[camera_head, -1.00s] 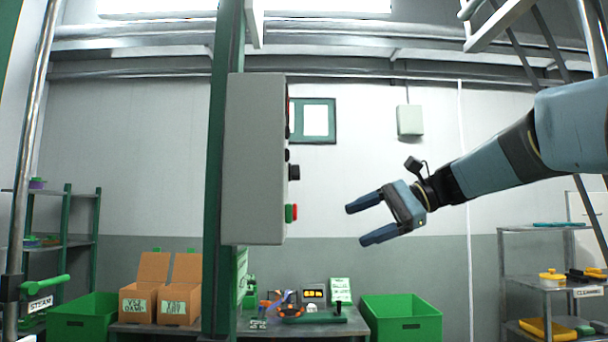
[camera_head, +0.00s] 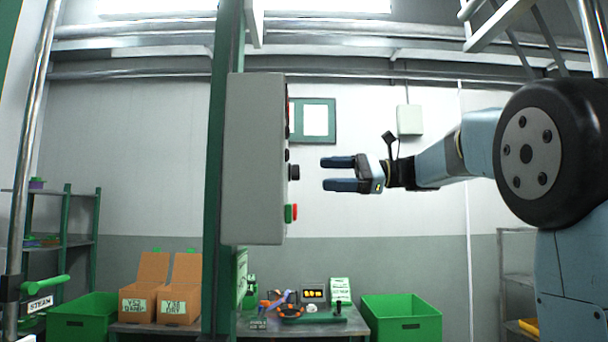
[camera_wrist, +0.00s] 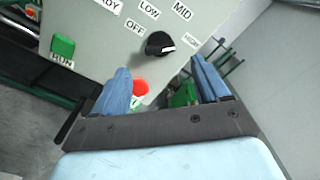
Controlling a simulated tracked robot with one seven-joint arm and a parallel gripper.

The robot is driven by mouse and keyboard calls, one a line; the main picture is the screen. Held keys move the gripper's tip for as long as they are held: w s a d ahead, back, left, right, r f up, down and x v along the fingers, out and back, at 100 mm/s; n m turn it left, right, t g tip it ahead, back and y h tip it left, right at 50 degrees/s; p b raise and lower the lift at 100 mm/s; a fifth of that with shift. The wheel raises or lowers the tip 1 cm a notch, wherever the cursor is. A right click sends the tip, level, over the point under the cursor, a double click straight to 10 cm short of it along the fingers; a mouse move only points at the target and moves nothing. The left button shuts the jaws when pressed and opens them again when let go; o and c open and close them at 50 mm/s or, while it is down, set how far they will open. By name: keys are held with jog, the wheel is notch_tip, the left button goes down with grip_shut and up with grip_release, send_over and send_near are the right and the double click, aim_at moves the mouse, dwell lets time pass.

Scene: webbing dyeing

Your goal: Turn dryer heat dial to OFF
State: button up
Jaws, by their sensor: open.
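The dryer heat dial is a black knob (camera_wrist: 158,43) on a grey control box, with OFF, LOW, MID and HIGH labels around it in the wrist view. Its pale pointer mark is on the knob's right side, toward the HIGH label (camera_wrist: 192,41). In the head view the dial (camera_head: 294,172) sticks out from the right face of the box (camera_head: 254,160). My gripper (camera_head: 322,174) is open and empty, level with the dial and a short gap to its right. In the wrist view my two blue fingertips (camera_wrist: 158,69) are spread below the knob, apart from it.
A green RUN button (camera_wrist: 62,47) and a red button (camera_wrist: 140,87) sit on the same panel. A green post (camera_head: 222,200) stands behind the box. Below are a table with cardboard boxes (camera_head: 180,303) and a green bin (camera_head: 402,318). Open air surrounds my gripper.

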aim_at(294, 172)
jog(key=a, duration=0.7)
jog(key=shift+w, duration=0.1)
jog(key=c, duration=1.1)
jog(key=shift+o, duration=0.2)
